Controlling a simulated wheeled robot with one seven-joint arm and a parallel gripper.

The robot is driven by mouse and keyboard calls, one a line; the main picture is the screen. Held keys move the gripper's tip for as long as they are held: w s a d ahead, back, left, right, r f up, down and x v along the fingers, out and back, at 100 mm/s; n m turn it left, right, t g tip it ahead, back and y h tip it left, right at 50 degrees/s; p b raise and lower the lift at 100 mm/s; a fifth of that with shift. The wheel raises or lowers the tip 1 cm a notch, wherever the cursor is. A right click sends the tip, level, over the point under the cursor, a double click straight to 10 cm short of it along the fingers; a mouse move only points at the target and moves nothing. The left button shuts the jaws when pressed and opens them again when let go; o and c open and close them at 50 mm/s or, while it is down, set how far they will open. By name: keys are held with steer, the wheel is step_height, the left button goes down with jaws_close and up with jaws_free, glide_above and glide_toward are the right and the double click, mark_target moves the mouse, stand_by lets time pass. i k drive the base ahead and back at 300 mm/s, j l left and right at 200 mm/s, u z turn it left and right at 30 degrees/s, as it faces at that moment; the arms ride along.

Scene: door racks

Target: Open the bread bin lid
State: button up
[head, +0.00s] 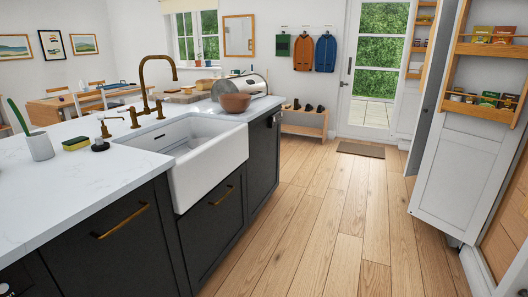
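The bread bin (250,82) is a pale, rounded bin on the far end of the white island counter, beyond the sink. It is small in the view and a brown bowl covers part of its near side. I cannot tell clearly whether its lid is open or shut. My gripper is not in view.
The brown bowl (235,102) stands just in front of the bin. A white sink (210,155) with a brass tap (148,85) is set in the counter (75,185). An open white door with racks (462,150) stands at right. The wooden floor (325,220) between is clear.

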mark_target(254, 85)
steer(key=i, duration=1.3)
steer(key=i+j+z, duration=0.1)
steer(key=i, duration=1.25)
steer(key=i+j, duration=0.1)
steer(key=i, duration=1.2)
